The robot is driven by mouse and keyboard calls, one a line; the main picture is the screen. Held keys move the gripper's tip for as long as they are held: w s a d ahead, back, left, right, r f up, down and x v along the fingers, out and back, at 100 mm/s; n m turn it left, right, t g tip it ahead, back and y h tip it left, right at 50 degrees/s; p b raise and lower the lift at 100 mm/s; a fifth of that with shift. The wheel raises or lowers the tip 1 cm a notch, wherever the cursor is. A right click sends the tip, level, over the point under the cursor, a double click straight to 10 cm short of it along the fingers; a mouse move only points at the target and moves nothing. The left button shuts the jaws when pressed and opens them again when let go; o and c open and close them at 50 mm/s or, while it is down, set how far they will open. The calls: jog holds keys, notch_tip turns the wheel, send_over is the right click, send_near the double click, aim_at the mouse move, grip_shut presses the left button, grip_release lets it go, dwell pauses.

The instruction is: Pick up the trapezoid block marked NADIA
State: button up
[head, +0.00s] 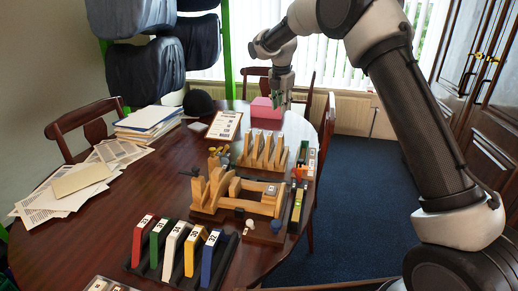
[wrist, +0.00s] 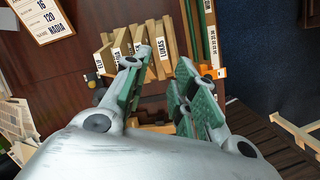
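The wooden rack of upright trapezoid blocks (head: 265,150) stands on the table in the head view. The same blocks show in the wrist view (wrist: 167,38), with names on their edges. The nearest readable one says LUKAS; others are partly hidden or too small, so I cannot tell which block is marked NADIA. A clipboard sheet (wrist: 45,18) in the wrist view reads 16, 120, NADIA. My gripper (head: 280,98) is above the far part of the table, beyond the rack in the head view. In the wrist view its green-padded fingers (wrist: 158,72) are apart, with nothing held between them.
A wooden saddle fixture (head: 235,195) stands nearer than the rack. A dark rack of coloured numbered plates (head: 176,247) is in front. A pink box (head: 266,112) sits at the far end. Papers (head: 75,180) cover the left; bare tabletop lies between them and the fixtures.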

aim_at(260, 132)
jog(key=w+a+f+n, duration=0.1)
jog(key=a+f+n, duration=0.1)
jog(key=f, duration=0.1)
jog(key=w+a+f+n, duration=0.2)
jog(key=a+f, duration=0.1)
jog(key=f, duration=0.1)
jog(key=w+a+f+n, duration=0.1)
jog(key=w+a+f, duration=0.1)
jog(key=a+f, duration=0.1)
jog(key=shift+w+f+n, duration=0.2)
jog(key=shift+f+n, duration=0.2)
jog(key=shift+f, duration=0.2)
jog(key=x, duration=0.3)
jog(key=shift+a, duration=0.1)
jog(key=x, duration=0.5)
jog(key=shift+a+f, duration=0.1)
grip_shut()
